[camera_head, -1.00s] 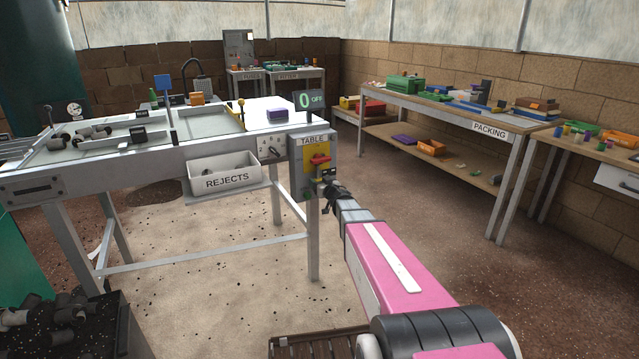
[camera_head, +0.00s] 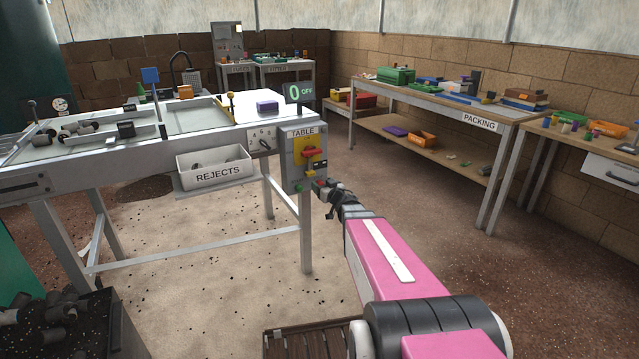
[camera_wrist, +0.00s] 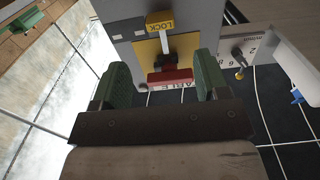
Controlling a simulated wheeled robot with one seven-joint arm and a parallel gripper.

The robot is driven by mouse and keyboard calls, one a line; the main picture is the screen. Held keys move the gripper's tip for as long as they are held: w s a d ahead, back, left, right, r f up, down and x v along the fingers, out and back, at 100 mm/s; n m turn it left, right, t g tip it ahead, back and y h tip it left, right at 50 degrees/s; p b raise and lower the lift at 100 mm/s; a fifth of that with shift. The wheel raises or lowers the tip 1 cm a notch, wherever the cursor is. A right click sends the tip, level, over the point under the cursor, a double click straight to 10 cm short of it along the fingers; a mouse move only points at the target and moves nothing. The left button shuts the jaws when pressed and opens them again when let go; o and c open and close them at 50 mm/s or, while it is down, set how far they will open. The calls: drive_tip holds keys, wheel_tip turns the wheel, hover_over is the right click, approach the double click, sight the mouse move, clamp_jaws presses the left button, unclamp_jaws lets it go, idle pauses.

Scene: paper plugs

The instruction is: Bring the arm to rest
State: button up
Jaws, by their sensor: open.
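My gripper (camera_head: 326,187) is at the end of my pink arm, close in front of the control box labelled TABLE (camera_head: 304,158). In the wrist view my gripper (camera_wrist: 160,85) shows two green fingers spread apart with nothing held between them. Beyond the fingers is the box's red handle (camera_wrist: 170,76) on a yellow plate, with a yellow LOCK tag (camera_wrist: 160,22) beside it. The red handle also shows in the head view (camera_head: 312,152). The fingers appear apart from the handle, though the exact gap is hard to tell. The display above the box (camera_head: 299,92) reads 0 OFF.
The sorting table (camera_head: 120,165) stands at left, with a REJECTS bin (camera_head: 215,172) on its front. The packing bench (camera_head: 430,103) stands at right. A dark bin of plugs (camera_head: 75,335) is at lower left. The floor between table and bench is open.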

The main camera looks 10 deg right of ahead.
drive_tip(key=s+d+f+m+g+h, duration=0.4)
drive_tip(key=s+f+m+g+h, duration=0.1)
drive_tip(key=s+f+g+h, duration=0.3)
drive_tip(key=s+a+f+g, duration=0.1)
drive_tip(key=s+a+g, duration=0.1)
drive_tip(key=s, duration=0.4)
drive_tip(key=s+a+f+n+g+y, duration=0.1)
drive_tip(key=s+a+f+g, duration=0.1)
drive_tip(key=s+g, duration=0.2)
drive_tip(key=s+a+f+g+y, duration=0.1)
drive_tip(key=s+a+f+g, duration=0.1)
drive_tip(key=s, duration=0.8)
drive_tip(key=shift+a+g, duration=0.5)
drive_tip(key=shift+g, duration=0.1)
